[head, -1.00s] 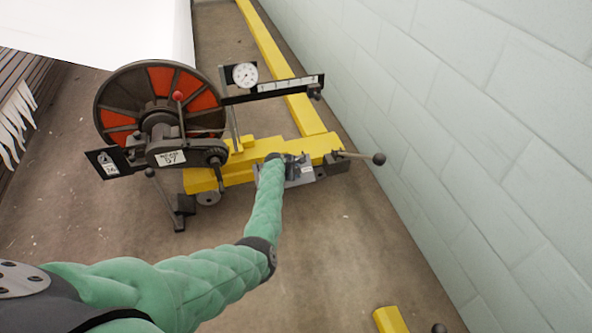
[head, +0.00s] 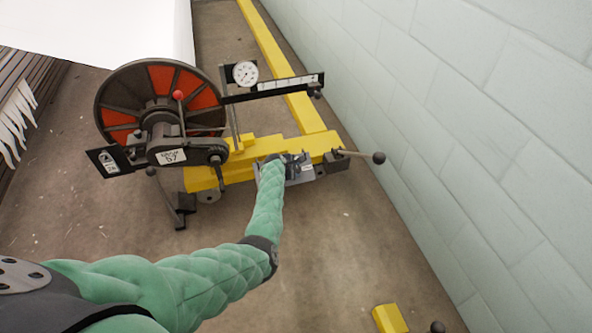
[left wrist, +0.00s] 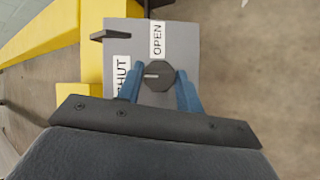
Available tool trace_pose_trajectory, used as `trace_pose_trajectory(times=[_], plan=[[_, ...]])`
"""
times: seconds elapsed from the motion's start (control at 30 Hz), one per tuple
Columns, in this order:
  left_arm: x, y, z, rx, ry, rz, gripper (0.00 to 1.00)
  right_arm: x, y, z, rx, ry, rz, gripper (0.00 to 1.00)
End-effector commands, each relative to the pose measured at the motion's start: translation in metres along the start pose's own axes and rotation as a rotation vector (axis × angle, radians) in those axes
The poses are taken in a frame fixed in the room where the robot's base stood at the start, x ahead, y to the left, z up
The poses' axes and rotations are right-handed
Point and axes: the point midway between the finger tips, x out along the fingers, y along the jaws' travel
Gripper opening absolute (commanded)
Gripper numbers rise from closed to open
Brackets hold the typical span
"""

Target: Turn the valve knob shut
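The valve knob (left wrist: 157,76) is a dark, many-sided knob on a grey plate (left wrist: 210,35) with OPEN and SHUT labels. In the left wrist view its short white mark points left, toward the SHUT label (left wrist: 122,76); the OPEN label (left wrist: 157,40) is above it. My left gripper (left wrist: 160,82) has its blue fingers on either side of the knob, seemingly touching it. In the head view my left gripper (head: 283,163) is at the grey plate (head: 300,170) on the yellow beam, and the knob is hidden there. My right gripper is not in view.
A large reel (head: 115,90) with red panels stands to the left of the plate. A gauge (head: 245,74) is above it, and a ball-ended lever (head: 365,156) sticks out to the right. A pale block wall (head: 470,130) runs along the right. The floor in front is mostly clear.

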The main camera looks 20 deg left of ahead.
Motion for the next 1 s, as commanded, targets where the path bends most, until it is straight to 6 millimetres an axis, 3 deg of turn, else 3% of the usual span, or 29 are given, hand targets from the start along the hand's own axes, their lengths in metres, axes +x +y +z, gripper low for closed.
trace_pose_trajectory(times=[0.03,0.1,0.47,1.0], plan=[[0.0,-0.002,-0.002,-0.001,0.001,-0.002,0.46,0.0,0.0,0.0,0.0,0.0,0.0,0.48],[0.0,-0.001,-0.001,-0.001,0.001,-0.001,0.56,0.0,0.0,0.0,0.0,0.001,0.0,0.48],[-0.004,0.0,0.0,0.0,0.0,0.0,0.56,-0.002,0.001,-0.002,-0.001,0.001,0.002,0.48],[-0.069,0.0,-0.001,-0.001,0.001,0.0,0.56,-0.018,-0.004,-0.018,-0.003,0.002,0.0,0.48]])
